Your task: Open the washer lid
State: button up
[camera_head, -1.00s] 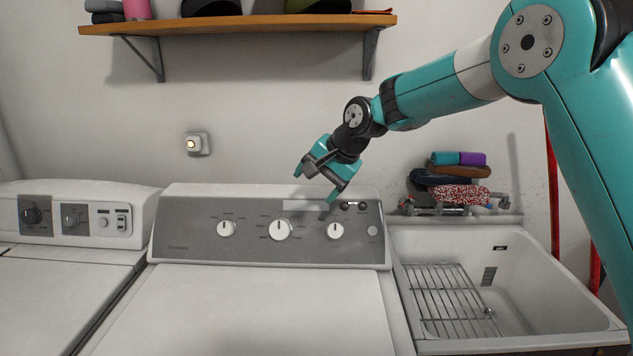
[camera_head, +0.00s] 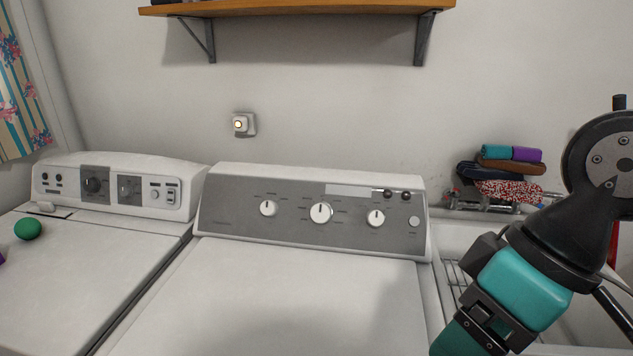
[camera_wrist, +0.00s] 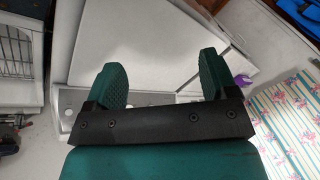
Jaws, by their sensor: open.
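The washer (camera_head: 310,217) stands in the middle of the head view, with a grey panel and white knobs at its back. Its white lid (camera_head: 270,290) lies flat and closed in front of the panel. In the wrist view the lid (camera_wrist: 150,35) is the pale surface beyond my fingers. My gripper (camera_wrist: 163,78) is open and empty, its two green fingers wide apart. In the head view it hangs at the lower right, in front of the washer's right side and the tub. Its fingertips are cut off by the lower edge there. I see no contact with the lid.
A second white machine (camera_head: 90,255) stands left of the washer, with a green ball (camera_head: 28,229) on it. The utility tub (camera_head: 455,235) with a wire rack is at the right, partly hidden by my arm. Folded cloths (camera_head: 500,175) lie behind it. A shelf (camera_head: 300,12) is above.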

aim_at(227, 298)
jog(key=z, duration=0.2)
jog(key=k, duration=1.5)
jog(key=u, duration=1.55)
jog(key=i, duration=0.5)
jog(key=u, duration=0.1)
